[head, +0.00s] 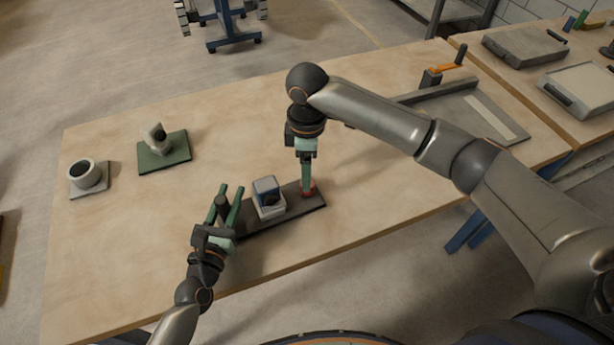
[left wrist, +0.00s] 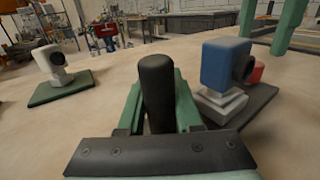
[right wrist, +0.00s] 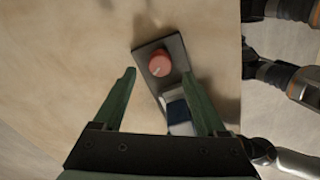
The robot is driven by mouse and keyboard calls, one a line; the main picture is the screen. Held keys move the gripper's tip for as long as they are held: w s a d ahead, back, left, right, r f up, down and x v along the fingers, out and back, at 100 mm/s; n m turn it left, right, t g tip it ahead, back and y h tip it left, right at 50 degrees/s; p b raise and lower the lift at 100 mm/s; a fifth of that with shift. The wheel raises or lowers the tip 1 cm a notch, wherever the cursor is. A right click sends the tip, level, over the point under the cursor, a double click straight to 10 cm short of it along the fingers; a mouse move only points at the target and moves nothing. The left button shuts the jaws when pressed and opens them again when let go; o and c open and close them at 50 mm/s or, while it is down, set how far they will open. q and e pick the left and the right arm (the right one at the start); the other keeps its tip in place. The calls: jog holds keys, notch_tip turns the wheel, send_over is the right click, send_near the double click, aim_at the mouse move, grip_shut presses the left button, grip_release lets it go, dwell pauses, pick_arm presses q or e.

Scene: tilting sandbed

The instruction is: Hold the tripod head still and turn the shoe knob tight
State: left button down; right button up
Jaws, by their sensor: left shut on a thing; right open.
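The tripod head stands on a dark base plate (head: 268,219) near the table's front edge. It has a black upright post (left wrist: 157,88) at its left end, a blue and white block (head: 267,196) in the middle and a red knob (right wrist: 159,63) at its right end. My left gripper (head: 226,194) is shut on the black post, a green finger on each side. My right gripper (head: 307,184) points down over the red knob, open. In the right wrist view the knob lies ahead, between and beyond its fingers. Its fingers partly hide the knob in the head view.
A ring-shaped grey part on a plate (head: 87,177) and a white piece on a green plate (head: 164,152) stand at the left of the table. A grey tray-like fixture (head: 470,113) with an orange handle is at the back right. The wooden table between is clear.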

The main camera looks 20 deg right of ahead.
notch_tip(320, 180, up, 8)
jog(key=shift+f, duration=0.15)
dwell(0.3)
pick_arm(q)
jog(key=c, duration=0.5)
grip_release()
